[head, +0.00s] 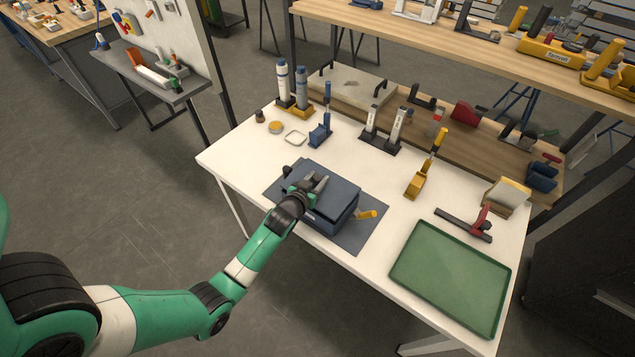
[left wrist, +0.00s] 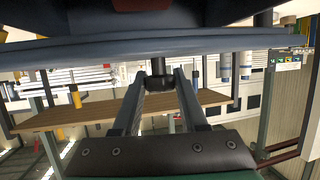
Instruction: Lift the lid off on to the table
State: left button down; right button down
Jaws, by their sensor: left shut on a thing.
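A dark blue-grey box (head: 333,219) stands on a grey mat (head: 372,235) near the front edge of the white table (head: 235,155). Its flat lid (head: 343,186) lies over the top; I cannot tell whether there is a gap beneath it. My left gripper (head: 318,184) is at the lid's top, covering part of it. In the left wrist view, my left gripper (left wrist: 160,82) is shut on a dark knob (left wrist: 160,70) beside the lid's long blue edge (left wrist: 90,52). My right gripper is not in view.
A yellow-handled item (head: 367,214) is at the box's right side. A green tray (head: 450,275) lies at the table's right. A blue stand (head: 320,134) and a yellow tool (head: 416,184) stand behind. Bare table lies between the mat and the tray.

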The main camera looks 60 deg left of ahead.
pick_arm(q)
jog(key=s+d+r+p, duration=0.4)
jog(key=s+d+r, duration=0.4)
jog(key=s+r, duration=0.2)
jog(key=shift+s+d+r, duration=0.15)
jog(key=shift+s+d, duration=0.2)
jog(key=shift+s, duration=0.2)
